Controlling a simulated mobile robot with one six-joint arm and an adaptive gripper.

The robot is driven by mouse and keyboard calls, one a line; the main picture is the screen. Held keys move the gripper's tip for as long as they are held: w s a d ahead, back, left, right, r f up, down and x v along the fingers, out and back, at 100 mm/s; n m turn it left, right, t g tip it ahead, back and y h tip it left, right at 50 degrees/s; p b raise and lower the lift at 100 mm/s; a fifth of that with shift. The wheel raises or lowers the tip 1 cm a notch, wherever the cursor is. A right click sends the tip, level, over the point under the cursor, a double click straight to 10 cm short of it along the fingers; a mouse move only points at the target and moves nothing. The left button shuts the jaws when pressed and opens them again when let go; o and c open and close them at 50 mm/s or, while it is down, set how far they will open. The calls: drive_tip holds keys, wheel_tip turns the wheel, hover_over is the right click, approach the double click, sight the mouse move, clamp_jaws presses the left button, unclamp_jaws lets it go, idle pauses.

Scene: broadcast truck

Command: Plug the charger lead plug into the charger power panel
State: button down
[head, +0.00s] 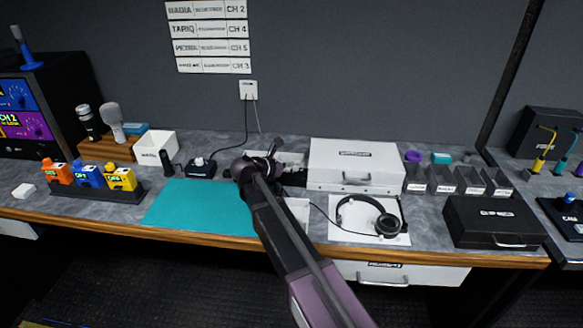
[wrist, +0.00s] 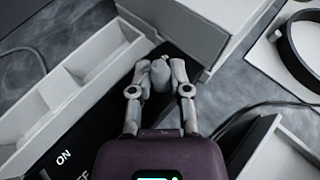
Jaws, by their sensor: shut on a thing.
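In the wrist view my gripper (wrist: 159,88) is shut on a small light-grey cylindrical piece with a narrow metallic tip, which looks like the charger lead plug (wrist: 158,72). The tip points away from me, and no lead is visible on it. Around and under the fingers lies a black panel (wrist: 50,153) lettered ON and, partly cut off, OFF; it looks like the charger power panel. I cannot tell whether the plug touches it, and no socket is clear. In the head view my gripper (head: 270,162) is low over the bench's middle, where my arm hides the plug.
A white open compartment tray (wrist: 75,75) lies left of the fingers. A white case (head: 355,163) stands to the right. Headphones (head: 375,217) lie in front of it, with a dark cable nearby. A teal mat (head: 195,207) leaves clear room at left. A wall outlet (head: 248,90) has cables hanging down.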

drive_tip(key=shift+f+b, duration=0.5)
drive_tip(key=shift+f, duration=0.05)
drive_tip(key=c, duration=0.5)
unclamp_jaws()
drive_tip(key=shift+r, duration=0.15)
wheel_tip(320, 180, up, 8)
drive_tip(key=p, duration=0.8)
drive_tip(key=shift+r+p, duration=0.15)
drive_tip(key=shift+p, duration=0.15)
drive_tip(key=s+a+f+n+t+y+b, duration=0.1)
drive_tip(key=s+a, duration=0.5)
drive_tip(key=s, duration=0.1)
drive_tip(key=s+a+f+n+t+y+b, duration=0.1)
drive_tip(key=s+a+f+n+y+b, duration=0.1)
drive_tip(key=s+a, duration=0.5)
drive_tip(key=s+a+f+n+t+y+b, duration=0.1)
drive_tip(key=s+a+f+n+b, duration=0.1)
drive_tip(key=s+a, duration=0.5)
drive_tip(key=shift+y, duration=0.4)
drive_tip(key=shift+s+a+f+y, duration=0.1)
drive_tip(key=shift+s+a+y, duration=0.25)
drive_tip(key=shift+s, duration=0.4)
